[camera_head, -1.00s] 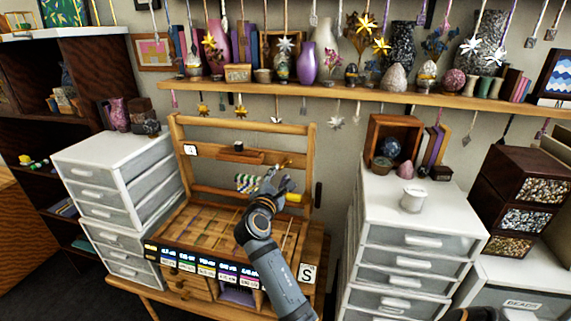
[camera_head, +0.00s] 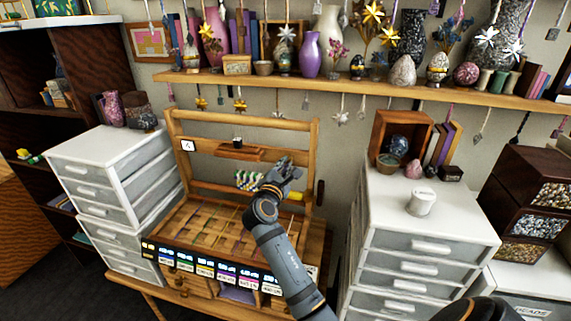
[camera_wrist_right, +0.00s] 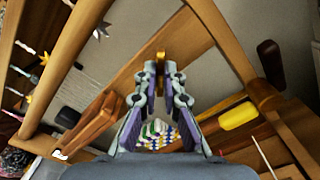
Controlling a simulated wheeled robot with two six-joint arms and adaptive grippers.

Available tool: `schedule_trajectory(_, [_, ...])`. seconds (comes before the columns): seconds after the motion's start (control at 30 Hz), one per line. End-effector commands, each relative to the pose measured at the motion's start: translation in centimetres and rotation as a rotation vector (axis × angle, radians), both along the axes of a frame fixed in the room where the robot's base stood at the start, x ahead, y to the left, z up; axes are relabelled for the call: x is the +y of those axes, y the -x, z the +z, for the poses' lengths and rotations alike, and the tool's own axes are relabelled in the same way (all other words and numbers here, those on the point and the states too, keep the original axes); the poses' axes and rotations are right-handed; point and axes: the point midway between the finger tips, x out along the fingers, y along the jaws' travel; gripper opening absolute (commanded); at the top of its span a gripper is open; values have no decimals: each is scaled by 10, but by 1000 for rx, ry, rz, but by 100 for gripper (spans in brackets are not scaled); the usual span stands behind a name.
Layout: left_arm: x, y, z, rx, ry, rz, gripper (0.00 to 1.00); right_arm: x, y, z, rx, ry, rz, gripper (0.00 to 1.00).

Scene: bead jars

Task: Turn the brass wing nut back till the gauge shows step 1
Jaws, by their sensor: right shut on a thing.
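My right gripper (camera_head: 284,168) is at the right half of the upright wooden loom frame (camera_head: 312,150). In the right wrist view the gripper (camera_wrist_right: 160,72) has its fingertips close together on a small brass piece, the wing nut (camera_wrist_right: 161,56), against a wooden bar. The fingers hide most of the nut, and in the head view the hand covers it. A small wooden ledge with a black block (camera_head: 238,142) sits on the frame's crossbar. I cannot make out a gauge reading. My left gripper is not in view.
A yellow piece (camera_wrist_right: 238,115) and a dark handle (camera_wrist_right: 270,62) lie right of the fingers. Striped beads (camera_wrist_right: 158,134) show below them. White drawer units (camera_head: 110,175) flank the loom, and a crowded shelf (camera_head: 350,88) runs above.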

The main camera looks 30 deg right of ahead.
Motion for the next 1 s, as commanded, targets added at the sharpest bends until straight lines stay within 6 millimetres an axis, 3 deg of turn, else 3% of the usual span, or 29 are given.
schedule_trajectory(1.0, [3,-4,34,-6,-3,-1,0,0,0,-1,139,115,1,0])
